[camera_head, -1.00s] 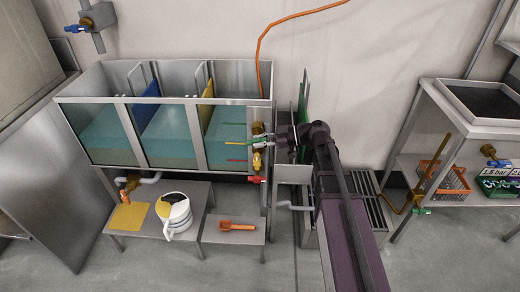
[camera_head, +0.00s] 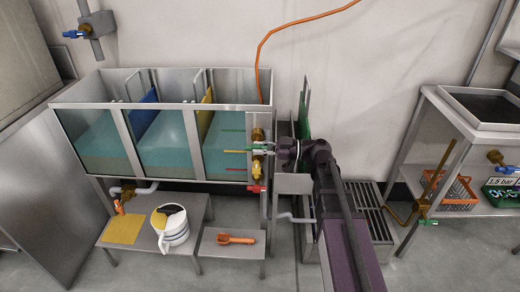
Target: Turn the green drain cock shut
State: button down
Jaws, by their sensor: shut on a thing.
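A green-handled cock (camera_head: 258,147) sits on the brass valve column at the right end of the three-bay glass-fronted tank (camera_head: 183,105). Its handle lies about level, pointing left and right. My gripper (camera_head: 270,148) reaches in from the right and is shut on this green handle. The fingertips are small here and partly hide the handle's right end. Another green-handled cock (camera_head: 427,221) is on a brass pipe below the right-hand sink, well apart from my gripper.
A red-handled cock (camera_head: 257,188) is just below on the same column. A jug (camera_head: 173,226), a yellow cloth (camera_head: 124,229) and an orange tool (camera_head: 236,239) lie on low benches. A grey bracket (camera_head: 293,184) and a slatted grate (camera_head: 372,222) are close to my arm.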

jog(key=c, duration=0.5)
grip_release()
jog(key=shift+c, duration=0.2)
jog(key=shift+d, duration=0.1)
jog(key=d, duration=1.1)
jog(key=shift+s+d, duration=0.25)
jog(key=shift+d, duration=0.15)
